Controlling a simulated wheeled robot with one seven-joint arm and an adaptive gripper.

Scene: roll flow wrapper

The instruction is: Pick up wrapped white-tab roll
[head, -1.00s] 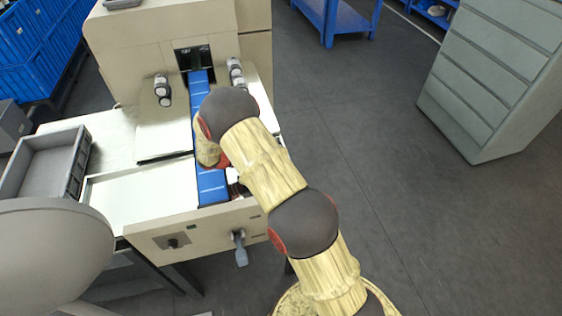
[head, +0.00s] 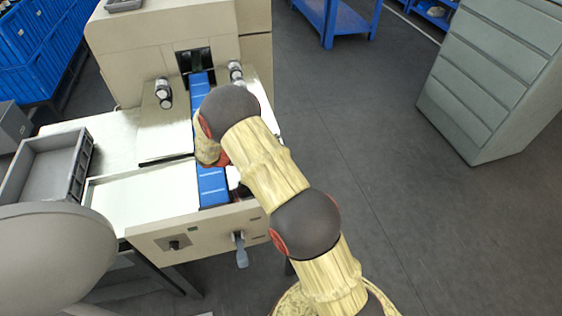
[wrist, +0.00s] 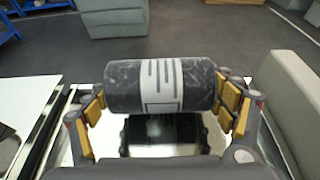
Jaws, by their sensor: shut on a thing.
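In the wrist view a wrapped dark roll (wrist: 125,86) with a white printed band around its middle lies crosswise between the fingers of my gripper (wrist: 165,100). The yellow-padded fingers are shut on its two ends. Below it is a shiny surface with a dark shape like a reflection of the roll. In the head view my arm hides the gripper and the roll; a small white bit shows beside the arm near the conveyor's front end.
The blue conveyor belt (head: 211,184) runs out of the beige wrapping machine (head: 145,50). A grey crate (head: 78,165) stands on the left. A white tray surface (head: 140,195) lies left of the belt. A grey cabinet (head: 495,75) stands at the right, with open floor between.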

